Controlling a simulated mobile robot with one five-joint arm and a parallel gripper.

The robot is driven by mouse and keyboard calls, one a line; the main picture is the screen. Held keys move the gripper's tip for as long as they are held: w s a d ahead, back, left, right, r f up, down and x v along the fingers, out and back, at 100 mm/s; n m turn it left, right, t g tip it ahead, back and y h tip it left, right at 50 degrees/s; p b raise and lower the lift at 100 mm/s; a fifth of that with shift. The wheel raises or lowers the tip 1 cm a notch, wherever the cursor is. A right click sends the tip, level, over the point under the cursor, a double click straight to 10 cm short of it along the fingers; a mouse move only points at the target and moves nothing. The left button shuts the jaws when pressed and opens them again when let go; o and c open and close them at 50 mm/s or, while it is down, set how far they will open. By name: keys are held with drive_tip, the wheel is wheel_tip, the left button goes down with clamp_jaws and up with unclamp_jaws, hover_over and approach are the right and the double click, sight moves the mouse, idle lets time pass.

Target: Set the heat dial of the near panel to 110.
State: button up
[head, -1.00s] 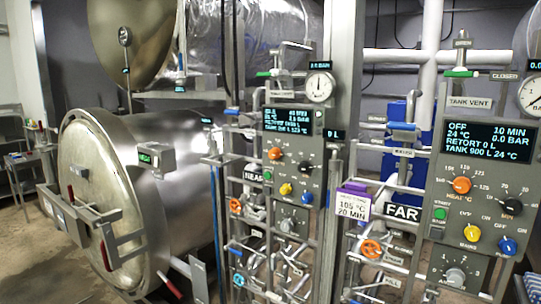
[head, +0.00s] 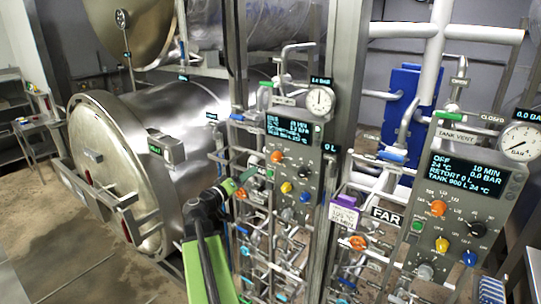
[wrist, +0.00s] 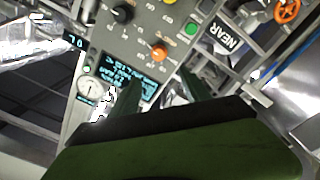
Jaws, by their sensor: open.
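The near panel (head: 262,178) stands in the middle of the head view, with an orange heat dial (head: 277,157) below its display. In the wrist view the panel appears turned over, with the orange heat dial (wrist: 160,53) just beyond the fingertips. My gripper (wrist: 161,78) is open and empty, its two green fingers apart on either side of the line to the dial. In the head view my gripper (head: 240,181) is left of the near panel, apart from the dial. The dial's setting is too small to read.
The yellow knob (head: 286,187), blue knob (head: 305,198) and black knob (head: 303,172) sit close to the heat dial. A green button (wrist: 190,29) and the NEAR sign (wrist: 228,37) are beside it. Pipes surround the panel. The far panel (head: 425,245) is at right, the steel retort (head: 115,175) at left.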

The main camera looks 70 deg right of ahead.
sight(273, 158)
drive_tip(key=x, duration=1.7)
